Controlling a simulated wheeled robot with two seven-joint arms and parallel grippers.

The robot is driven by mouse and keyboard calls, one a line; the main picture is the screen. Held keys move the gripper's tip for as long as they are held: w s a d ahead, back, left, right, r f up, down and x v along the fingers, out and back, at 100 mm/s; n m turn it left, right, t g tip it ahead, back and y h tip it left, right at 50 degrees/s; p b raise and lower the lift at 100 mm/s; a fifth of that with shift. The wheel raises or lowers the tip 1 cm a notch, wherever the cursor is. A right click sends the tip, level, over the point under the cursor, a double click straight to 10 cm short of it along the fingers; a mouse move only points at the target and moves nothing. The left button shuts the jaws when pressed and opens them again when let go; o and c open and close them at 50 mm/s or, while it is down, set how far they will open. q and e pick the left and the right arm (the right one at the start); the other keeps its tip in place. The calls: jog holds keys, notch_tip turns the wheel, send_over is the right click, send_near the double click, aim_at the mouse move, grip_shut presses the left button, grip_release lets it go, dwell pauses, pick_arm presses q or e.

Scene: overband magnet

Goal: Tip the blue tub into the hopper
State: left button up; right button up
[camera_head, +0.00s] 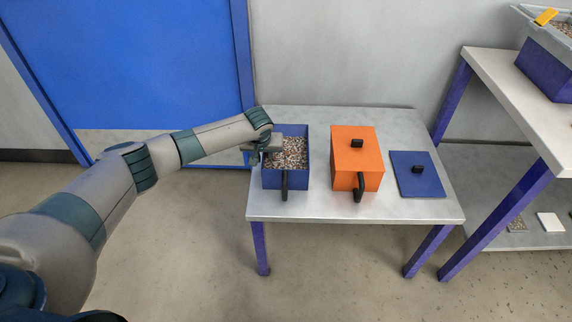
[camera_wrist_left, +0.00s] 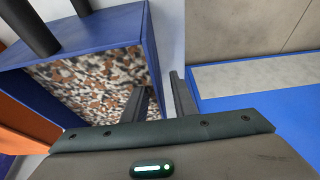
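The open blue tub (camera_head: 270,177) stands upright on the left of the low table, full of brown and white grit (camera_head: 290,153), its black handle (camera_head: 284,185) facing the front. In the left wrist view the tub (camera_wrist_left: 95,28) fills the upper left. My left gripper (camera_head: 268,148) is at its left wall. In the wrist view the fingers (camera_wrist_left: 160,92) are apart, one inside the tub over the grit and one outside, with the wall between them. No clear grip shows. Nothing is clearly identifiable as the hopper. My right gripper is out of view.
A higher bench (camera_head: 505,75) at right holds a purple-based grey container (camera_head: 545,68) with grit and a yellow object (camera_head: 545,17).

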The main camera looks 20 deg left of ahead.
pick_arm(q)
jog(key=shift+f+p, duration=0.25)
jog(key=shift+p, duration=0.1)
dwell(1.1)
grip_shut()
dwell(1.1)
